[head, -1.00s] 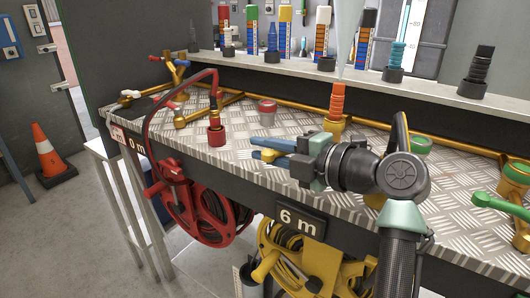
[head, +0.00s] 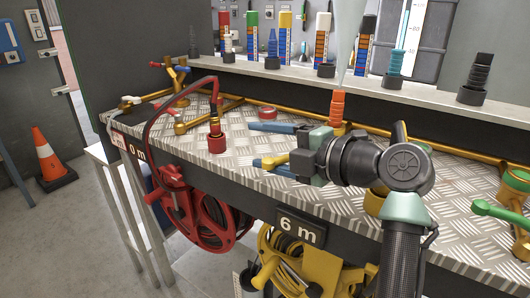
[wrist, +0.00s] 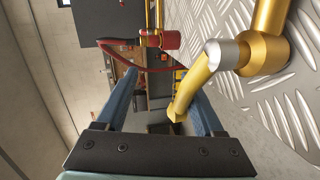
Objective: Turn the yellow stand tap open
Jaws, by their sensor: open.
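The yellow stand tap's lever (head: 276,160) shows in the head view as a short yellow piece beside the lower blue finger of my gripper (head: 253,145). In the wrist view the yellow lever (wrist: 195,88) slants down from a silver cap on a gold pipe body (wrist: 264,48). The lever's end lies between the two blue fingers, close to the right one; I cannot tell if they touch. My gripper (wrist: 162,72) is open, with nothing clamped. The tap's body is mostly hidden behind my gripper in the head view.
A red hose coupling (head: 217,140) stands left of my gripper. An orange nozzle (head: 338,104) stands behind it. A green-handled tap (head: 503,212) is at right. A red reel (head: 200,215) and yellow reel (head: 312,265) hang below the bench (head: 450,180). A cone (head: 50,155) stands on the floor.

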